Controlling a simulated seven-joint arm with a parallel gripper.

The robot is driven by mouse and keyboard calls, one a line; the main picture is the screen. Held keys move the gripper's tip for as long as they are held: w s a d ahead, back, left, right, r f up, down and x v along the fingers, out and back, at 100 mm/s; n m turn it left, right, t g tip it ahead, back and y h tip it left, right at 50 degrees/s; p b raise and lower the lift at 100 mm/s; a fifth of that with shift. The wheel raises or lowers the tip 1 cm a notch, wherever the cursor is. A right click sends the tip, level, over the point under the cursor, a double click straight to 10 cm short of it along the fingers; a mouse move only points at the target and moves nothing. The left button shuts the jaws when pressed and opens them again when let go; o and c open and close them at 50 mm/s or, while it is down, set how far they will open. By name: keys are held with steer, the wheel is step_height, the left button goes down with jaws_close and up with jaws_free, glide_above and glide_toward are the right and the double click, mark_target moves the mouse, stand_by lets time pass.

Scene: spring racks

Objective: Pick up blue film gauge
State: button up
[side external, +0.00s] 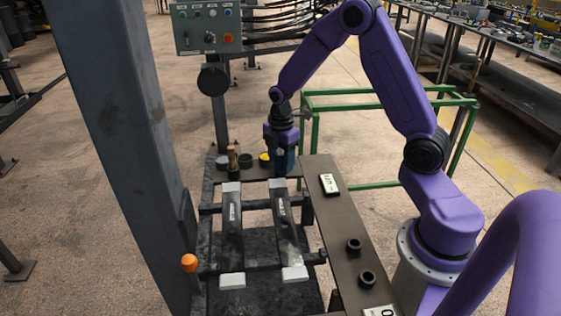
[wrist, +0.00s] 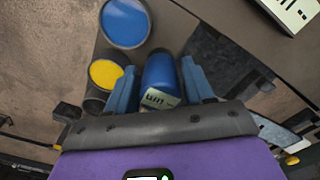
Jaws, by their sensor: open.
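The blue film gauge appears to be the blue rounded body (wrist: 160,72) with a pale label reading "um" in the wrist view. It stands between the two blue fingers of my gripper (wrist: 160,82). The fingers are open, one on each side of it; I cannot tell whether either touches it. In the side view my gripper (side external: 281,158) is low over the far shelf, just right of the yellow-topped can (side external: 265,157). There the gauge is largely hidden by the gripper and hard to tell apart from it.
The wrist view shows a blue-topped can (wrist: 125,22) and the yellow-topped can (wrist: 104,74) close on the left. A wooden-handled tool (side external: 232,158) stands farther left. A white display unit (side external: 329,184) lies on the right-hand plate (side external: 335,222). A green frame (side external: 385,98) stands behind.

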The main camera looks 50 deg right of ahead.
steer(key=shift+f, duration=0.1)
steer(key=c, duration=0.9)
steer(key=shift+o, duration=0.2)
